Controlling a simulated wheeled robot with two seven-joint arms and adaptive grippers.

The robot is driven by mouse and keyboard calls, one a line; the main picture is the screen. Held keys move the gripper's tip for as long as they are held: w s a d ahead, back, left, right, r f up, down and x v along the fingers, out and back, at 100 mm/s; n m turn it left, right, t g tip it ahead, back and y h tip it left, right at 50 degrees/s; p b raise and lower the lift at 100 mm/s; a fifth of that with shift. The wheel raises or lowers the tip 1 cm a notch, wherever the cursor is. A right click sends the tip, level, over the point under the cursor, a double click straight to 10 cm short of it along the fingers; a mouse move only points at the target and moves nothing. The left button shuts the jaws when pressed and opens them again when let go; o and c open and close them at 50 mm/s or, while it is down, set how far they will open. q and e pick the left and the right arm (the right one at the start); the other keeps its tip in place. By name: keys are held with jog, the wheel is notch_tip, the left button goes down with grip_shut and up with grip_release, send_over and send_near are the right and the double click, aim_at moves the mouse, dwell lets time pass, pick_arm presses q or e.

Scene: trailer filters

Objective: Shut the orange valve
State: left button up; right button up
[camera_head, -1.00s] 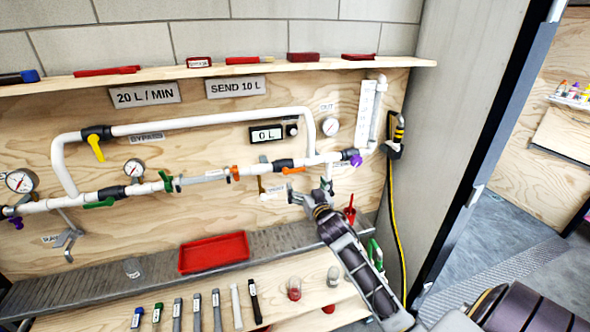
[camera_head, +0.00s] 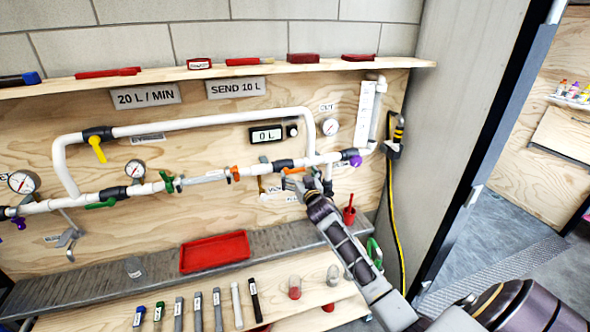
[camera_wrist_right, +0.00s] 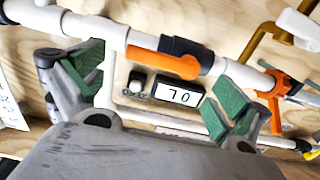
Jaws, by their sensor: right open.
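The orange valve's handle (camera_wrist_right: 165,62) lies along the white pipe in the right wrist view, next to its black body (camera_wrist_right: 185,47). In the head view the orange handle (camera_head: 293,170) shows just above my gripper, on the lower pipe right of centre. My right gripper (camera_head: 300,183) is open in front of it. In the wrist view the green-padded fingers of the right gripper (camera_wrist_right: 160,90) stand apart on either side of the handle, with nothing visibly held. I cannot tell whether they touch the pipe. My left gripper is not in view.
An orange pipe clamp (camera_head: 234,173) sits left of the valve and a purple fitting (camera_head: 355,159) right of it. The bypass pipe (camera_head: 220,120) and a display (camera_head: 266,135) are above. A red tray (camera_head: 214,251) and several tools lie below.

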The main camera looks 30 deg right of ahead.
aim_at(295, 170)
jog(key=shift+x, duration=2.05)
jog(key=shift+c, duration=0.3)
jog(key=c, duration=1.4)
